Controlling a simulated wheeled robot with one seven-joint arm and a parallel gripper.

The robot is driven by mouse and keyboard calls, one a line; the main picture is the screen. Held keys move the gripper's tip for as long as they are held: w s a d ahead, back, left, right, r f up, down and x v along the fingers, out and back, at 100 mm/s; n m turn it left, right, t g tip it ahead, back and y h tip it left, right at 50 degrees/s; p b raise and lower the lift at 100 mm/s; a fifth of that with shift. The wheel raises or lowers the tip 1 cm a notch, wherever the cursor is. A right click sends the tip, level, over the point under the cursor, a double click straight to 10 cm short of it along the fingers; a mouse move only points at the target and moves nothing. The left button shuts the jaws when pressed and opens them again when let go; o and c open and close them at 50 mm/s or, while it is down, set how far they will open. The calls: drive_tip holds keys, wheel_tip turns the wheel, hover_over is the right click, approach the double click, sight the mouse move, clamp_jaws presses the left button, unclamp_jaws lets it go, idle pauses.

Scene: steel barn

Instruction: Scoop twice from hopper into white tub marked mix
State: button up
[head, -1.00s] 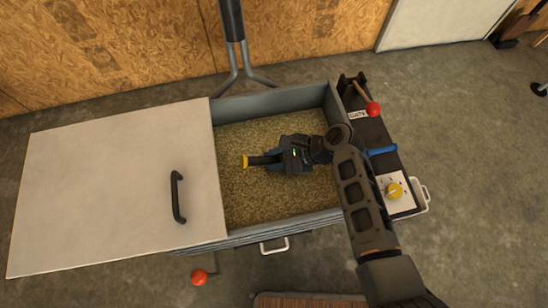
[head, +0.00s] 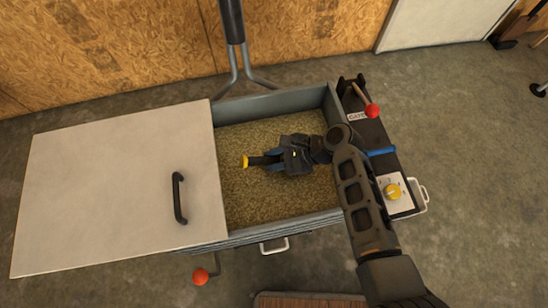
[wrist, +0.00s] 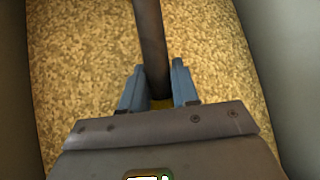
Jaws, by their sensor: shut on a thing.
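The hopper (head: 284,103) is a grey steel bin filled with tan, grainy feed (head: 240,200). My gripper (head: 274,160) is low over the feed in the middle of the open part. It is shut on a dark scoop handle (head: 260,160) with a yellow end (head: 245,162) pointing left. In the wrist view, the blue fingers (wrist: 157,80) close on both sides of the dark handle (wrist: 150,40), with feed behind it. The scoop's bowl is not visible, so its load cannot be told. No tub with a readable "mix" mark shows.
A pale lid (head: 110,200) with a black handle covers the hopper's left part. At right stands a dark panel with a red-knobbed lever (head: 372,110) and yellow dial (head: 393,192). A white rim (head: 424,200) shows beyond it. A red ball knob (head: 200,276) sits in front.

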wheel_tip(320, 180, up, 24)
drive_tip(key=p, duration=1.2)
drive_tip(key=shift+r+p, duration=0.2)
drive_tip(key=shift+p, duration=0.1)
idle(1.6)
idle(0.5)
